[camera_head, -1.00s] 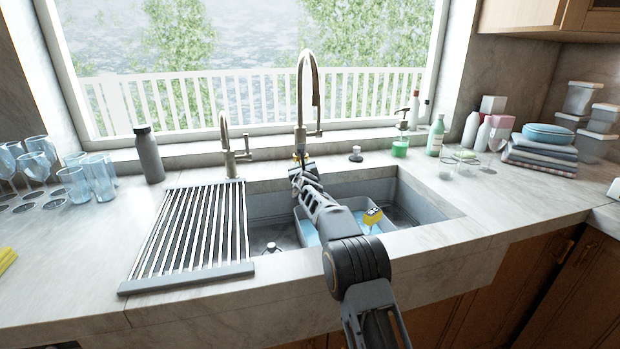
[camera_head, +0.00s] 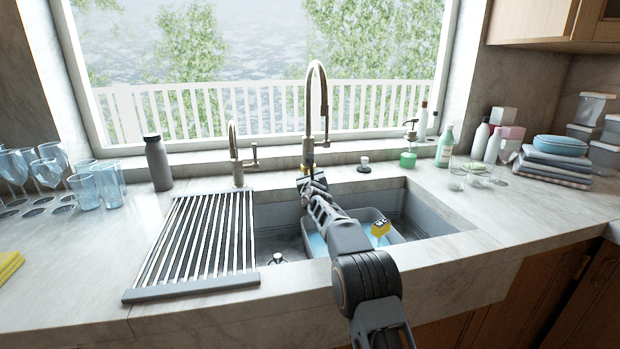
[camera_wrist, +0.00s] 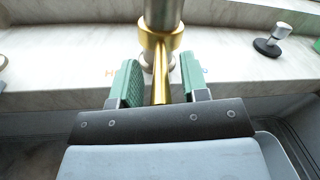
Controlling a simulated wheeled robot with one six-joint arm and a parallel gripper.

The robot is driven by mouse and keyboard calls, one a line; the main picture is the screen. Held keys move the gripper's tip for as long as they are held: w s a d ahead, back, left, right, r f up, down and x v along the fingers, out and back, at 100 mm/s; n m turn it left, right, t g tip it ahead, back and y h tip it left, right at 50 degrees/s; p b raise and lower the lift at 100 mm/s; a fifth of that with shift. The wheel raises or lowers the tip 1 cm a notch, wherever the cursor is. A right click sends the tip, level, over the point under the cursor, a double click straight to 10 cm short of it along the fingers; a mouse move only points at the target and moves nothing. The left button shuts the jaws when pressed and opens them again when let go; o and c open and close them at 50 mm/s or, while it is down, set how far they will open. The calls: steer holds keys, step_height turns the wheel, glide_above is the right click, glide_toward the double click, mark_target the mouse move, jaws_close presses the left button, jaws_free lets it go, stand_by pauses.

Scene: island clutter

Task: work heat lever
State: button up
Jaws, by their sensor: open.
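The tall main faucet (camera_head: 317,100) stands behind the sink, its base also in the wrist view (camera_wrist: 163,12). A gold collar (camera_wrist: 160,38) circles the base, and a gold lever (camera_wrist: 160,88) points from it toward my wrist. An orange H mark (camera_wrist: 109,72) shows left of the base; a blue mark on the right is mostly hidden by a finger. My gripper (camera_wrist: 160,82) is open, with one green-padded finger on each side of the lever and gaps between. In the head view my gripper (camera_head: 308,181) is at the faucet's foot.
The sink (camera_head: 430,212) below holds a grey tub (camera_head: 398,236) and a yellow item (camera_head: 380,229). A drying rack (camera_head: 200,240) covers its left side. Glasses (camera_head: 108,183) stand far left.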

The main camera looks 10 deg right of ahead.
steer(key=shift+s+f, duration=0.1)
steer(key=shift+s+b, duration=0.5)
steer(key=shift+b, duration=0.15)
steer(key=s+b, duration=0.3)
steer(key=s, duration=0.9)
steer(key=shift+s+a+b, duration=0.35)
steer(key=shift+c, duration=0.3)
